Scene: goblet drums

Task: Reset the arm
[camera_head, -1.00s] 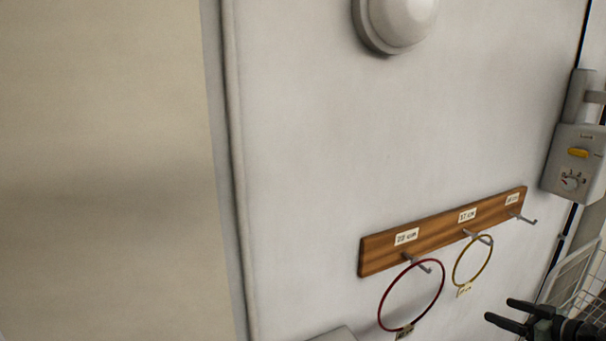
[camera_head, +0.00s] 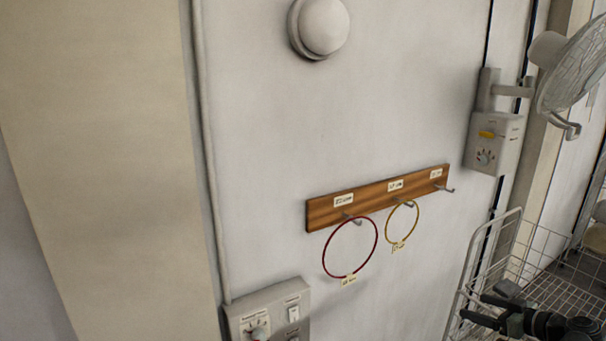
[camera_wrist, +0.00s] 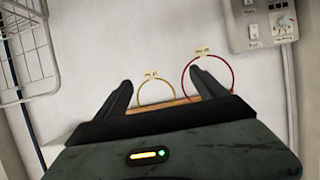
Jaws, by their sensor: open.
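My gripper (camera_head: 478,307) is at the lower right of the head view, its two dark fingers apart and empty, in front of the wire basket. In the wrist view my gripper (camera_wrist: 161,77) is open with nothing between its fingers. A wooden hook rack (camera_head: 372,199) is on the wall to the left of it. A red ring (camera_head: 377,240) with a tag hangs on its left hook and a yellow ring (camera_head: 418,216) with a tag on its middle hook. The right hook (camera_head: 446,189) is bare. The wrist view shows both rings beyond the fingers, inverted.
A wire basket (camera_head: 462,296) stands at the right. A fan (camera_head: 575,75) and its grey control box (camera_head: 493,143) are at upper right. A switch panel (camera_head: 273,312) is low on the wall. A round white fixture (camera_head: 322,27) is above the rack.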

